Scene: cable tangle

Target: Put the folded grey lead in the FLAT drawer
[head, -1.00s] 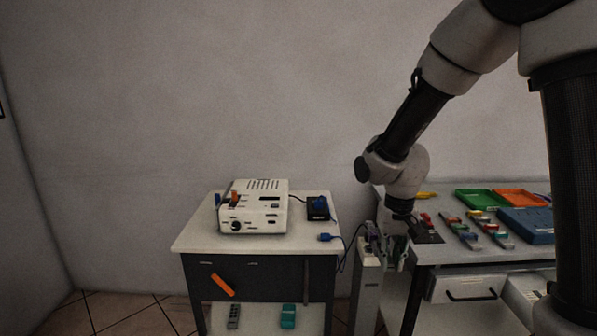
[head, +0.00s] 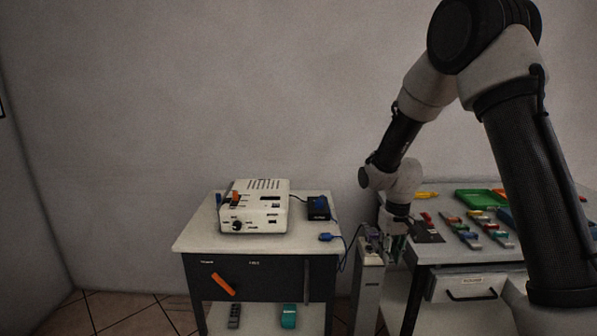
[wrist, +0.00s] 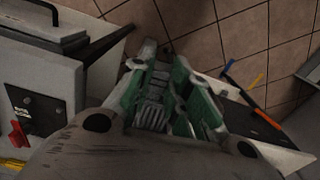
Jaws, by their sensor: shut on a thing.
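My gripper (head: 392,252) hangs at the left end of the right-hand table, just above and beside a narrow grey stand. In the wrist view my gripper (wrist: 160,100) has green-sided fingers closed on a grey ribbed bundle (wrist: 152,108), which looks like the folded grey lead. The bundle cannot be made out in the head view. A white drawer front (head: 467,287) with a black handle and a small label is under the right-hand table. Its label is too small to read, so I cannot tell whether it is the FLAT drawer.
The narrow grey stand (head: 368,300) is between the tables. The left cart (head: 195,238) carries a white device (head: 254,207) and a blue cable plug (head: 326,237). A green tray (head: 478,198) and several small coloured parts crowd the right-hand table. My arm hides its right side.

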